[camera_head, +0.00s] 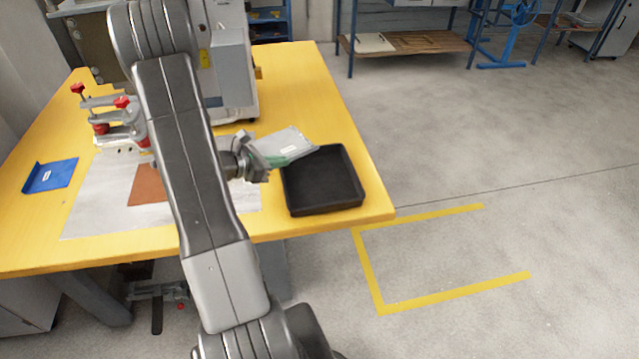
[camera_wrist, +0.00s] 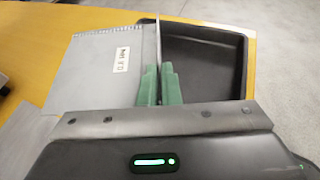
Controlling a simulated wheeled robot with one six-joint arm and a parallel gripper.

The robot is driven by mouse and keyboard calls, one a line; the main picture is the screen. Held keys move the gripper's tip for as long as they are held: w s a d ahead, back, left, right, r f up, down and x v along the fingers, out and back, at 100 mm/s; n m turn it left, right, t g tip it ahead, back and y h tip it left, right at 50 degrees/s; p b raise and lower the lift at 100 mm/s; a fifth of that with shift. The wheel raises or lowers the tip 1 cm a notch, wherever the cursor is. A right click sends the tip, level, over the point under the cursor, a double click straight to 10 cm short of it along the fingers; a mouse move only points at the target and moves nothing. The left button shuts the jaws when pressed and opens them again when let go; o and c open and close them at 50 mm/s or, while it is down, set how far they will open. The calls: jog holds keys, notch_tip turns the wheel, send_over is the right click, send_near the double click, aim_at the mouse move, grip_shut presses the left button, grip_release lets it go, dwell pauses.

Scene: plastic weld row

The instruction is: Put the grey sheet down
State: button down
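The grey sheet (camera_head: 284,143) has a small white label and is held tilted above the yellow table, beside and partly over the back left of the black tray (camera_head: 322,206). My gripper (camera_head: 273,160) is shut on the sheet's edge. In the wrist view the green fingertips (camera_wrist: 158,86) pinch the sheet (camera_wrist: 97,68), with the label facing left. The black tray (camera_wrist: 205,62) shows to the right behind it and looks empty. The sheet hides part of the tray's left side in the wrist view.
The yellow table (camera_head: 330,110) is clear behind the tray. A machine (camera_head: 228,70) stands at the back.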

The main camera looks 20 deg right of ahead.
aim_at(304, 203)
jog(key=s+d+m+g, duration=0.4)
jog(key=s+g, duration=0.1)
jog(key=s, duration=0.2)
jog(key=f, duration=0.9)
jog(key=shift+w+d+f, duration=0.1)
jog(key=shift+w+d, duration=0.05)
jog(key=shift+w, duration=0.1)
jog(key=shift+f, duration=0.15)
